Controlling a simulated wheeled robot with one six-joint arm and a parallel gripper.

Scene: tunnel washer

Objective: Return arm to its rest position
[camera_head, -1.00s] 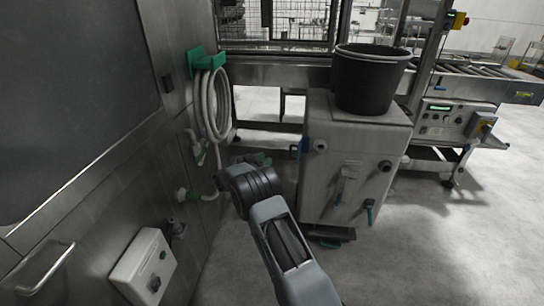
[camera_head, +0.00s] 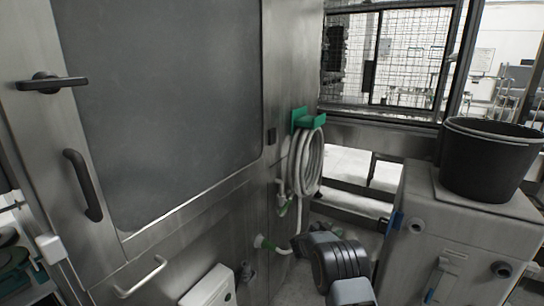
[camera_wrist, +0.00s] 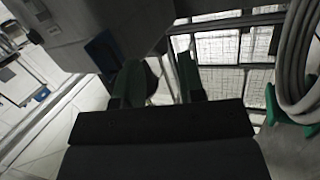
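My arm shows at the bottom of the head view, with its dark wrist joint raised beside the grey cabinet (camera_head: 440,235). My gripper is hidden in that view. In the wrist view my gripper (camera_wrist: 161,72) has its two dark fingers apart, with background visible between them and nothing held. The coiled hose (camera_head: 306,165) hangs on a green holder (camera_head: 308,119) on the steel washer wall (camera_head: 190,225). The hose also shows at the right edge of the wrist view (camera_wrist: 297,55), apart from the fingers.
A black bucket (camera_head: 488,160) stands on the grey cabinet, right of my arm. The steel door (camera_head: 165,95) with dark handles (camera_head: 83,185) fills the left. A white box (camera_head: 209,288) sticks out low on the wall. A mesh enclosure (camera_head: 410,60) stands behind.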

